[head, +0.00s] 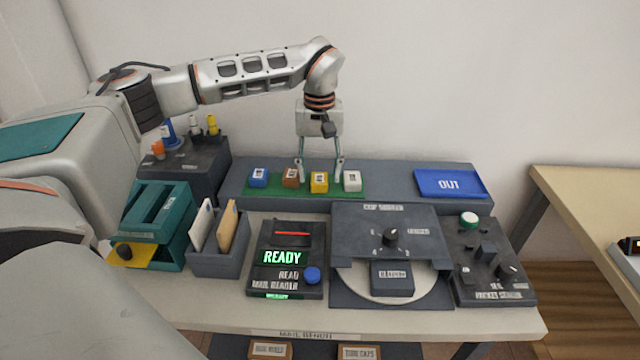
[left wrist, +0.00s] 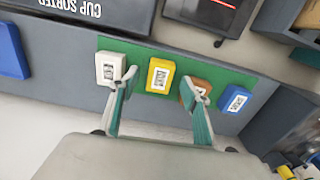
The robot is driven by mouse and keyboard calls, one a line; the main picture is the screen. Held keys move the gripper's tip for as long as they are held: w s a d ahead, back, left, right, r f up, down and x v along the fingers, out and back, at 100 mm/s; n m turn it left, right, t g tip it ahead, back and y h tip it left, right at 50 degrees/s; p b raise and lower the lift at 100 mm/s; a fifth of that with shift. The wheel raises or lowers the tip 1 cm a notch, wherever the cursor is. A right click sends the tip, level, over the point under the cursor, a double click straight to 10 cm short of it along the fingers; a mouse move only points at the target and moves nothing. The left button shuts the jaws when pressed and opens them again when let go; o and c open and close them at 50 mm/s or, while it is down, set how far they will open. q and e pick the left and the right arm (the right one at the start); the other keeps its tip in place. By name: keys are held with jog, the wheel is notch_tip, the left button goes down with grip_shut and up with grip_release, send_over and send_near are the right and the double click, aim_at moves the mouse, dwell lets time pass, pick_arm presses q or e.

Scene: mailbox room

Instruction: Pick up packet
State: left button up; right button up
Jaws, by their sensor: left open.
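Small box-like packets stand in a row on a green mat (head: 268,191) on the grey back shelf: blue (head: 258,178), brown (head: 291,177), yellow (head: 319,183) and white (head: 352,181). Each has a printed label. My left gripper (head: 320,172) points down, open, with its fingers on either side of the yellow packet. In the left wrist view, the yellow packet (left wrist: 160,76) shows between the fingertips (left wrist: 158,88). One finger overlaps the white packet (left wrist: 110,68), the other partly hides the brown packet (left wrist: 197,88). Whether they touch is unclear. My right gripper is out of view.
A blue OUT tray (head: 451,183) lies at the shelf's right. In front stand a reader showing READY (head: 284,258), a cup sorter (head: 357,226) and a button panel (head: 490,260). A teal rack (head: 160,210) and an envelope holder (head: 219,258) stand at the left.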

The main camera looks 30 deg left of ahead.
pick_arm(q)
jog(key=shift+f, duration=0.85)
jog(key=c, duration=1.2)
jog(key=shift+r, duration=0.1)
